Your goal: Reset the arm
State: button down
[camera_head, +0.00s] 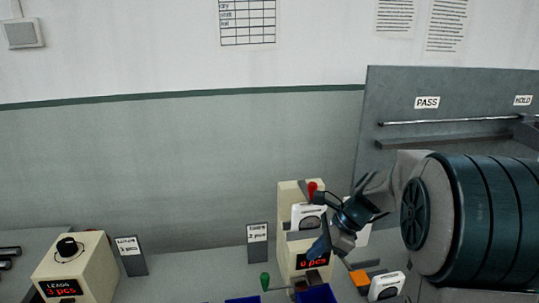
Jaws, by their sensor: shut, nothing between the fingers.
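My arm reaches in from the right. My gripper (320,246) points down and left, with its fingers shut and empty. It is in front of a beige winding machine (288,215) with a red-tipped lever (312,188) and a display reading "0 pcs" (311,258). The gripper covers part of this machine. I cannot tell whether it touches it.
Label cards (131,262) stand on the bench. A green-tipped lever (265,281), blue bins (316,294) and a white dial (386,286) are in front. A grey PASS/HOLD panel (400,85) stands behind my arm.

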jog(key=s+r+n+t+h, duration=0.2)
jog(key=s+n+h, duration=0.4)
jog(key=s+n, duration=1.3)
jog(key=shift+d+r, duration=0.45)
jog(key=shift+r, duration=0.05)
jog(key=shift+s, duration=0.1)
